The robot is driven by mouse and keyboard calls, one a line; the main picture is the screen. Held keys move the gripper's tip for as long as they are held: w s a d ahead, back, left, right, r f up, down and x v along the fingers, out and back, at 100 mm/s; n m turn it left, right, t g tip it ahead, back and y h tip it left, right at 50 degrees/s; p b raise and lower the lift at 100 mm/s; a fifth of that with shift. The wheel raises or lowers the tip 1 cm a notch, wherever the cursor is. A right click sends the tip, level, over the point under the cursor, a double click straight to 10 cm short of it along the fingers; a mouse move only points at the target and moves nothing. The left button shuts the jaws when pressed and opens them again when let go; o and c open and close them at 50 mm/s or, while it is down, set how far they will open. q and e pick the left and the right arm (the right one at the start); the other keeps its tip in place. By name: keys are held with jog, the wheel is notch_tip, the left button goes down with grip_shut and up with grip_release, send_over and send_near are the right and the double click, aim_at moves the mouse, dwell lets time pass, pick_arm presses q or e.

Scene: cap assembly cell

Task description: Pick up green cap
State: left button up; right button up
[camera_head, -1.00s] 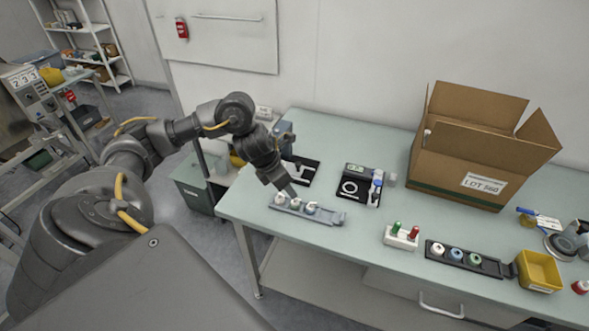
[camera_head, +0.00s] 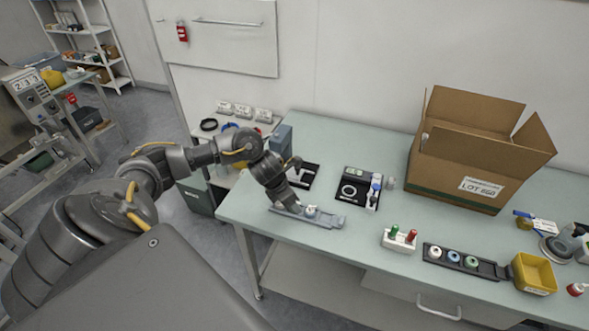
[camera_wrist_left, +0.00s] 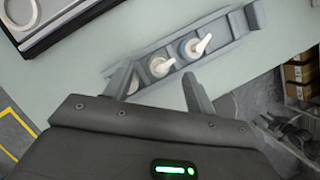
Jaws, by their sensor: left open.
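The black tray (camera_head: 488,268) at the right of the bench holds a row of small round caps: white (camera_head: 435,252), blue (camera_head: 453,256) and green (camera_head: 471,262). The green cap is not seen in the left wrist view. My left gripper (camera_head: 283,207) is far to the left of it, low at the left end of a grey rack (camera_head: 327,220). In the left wrist view my open fingers (camera_wrist_left: 158,88) are beside the rack (camera_wrist_left: 228,32), close to white nozzle-topped pieces (camera_wrist_left: 160,67). The gap between the fingers looks empty. My right gripper is not in view.
A white holder (camera_head: 399,243) with a green-topped and a red-topped piece stands between the rack and the tray. A yellow bin (camera_head: 535,274) is right of the tray. A large open carton (camera_head: 455,165) stands behind. A black fixture (camera_head: 357,190) sits mid-bench. Bare bench lies between them.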

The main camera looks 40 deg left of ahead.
pick_arm(q)
jog(key=shift+x, duration=1.15)
jog(key=c, duration=0.8)
jog(key=shift+c, duration=0.2)
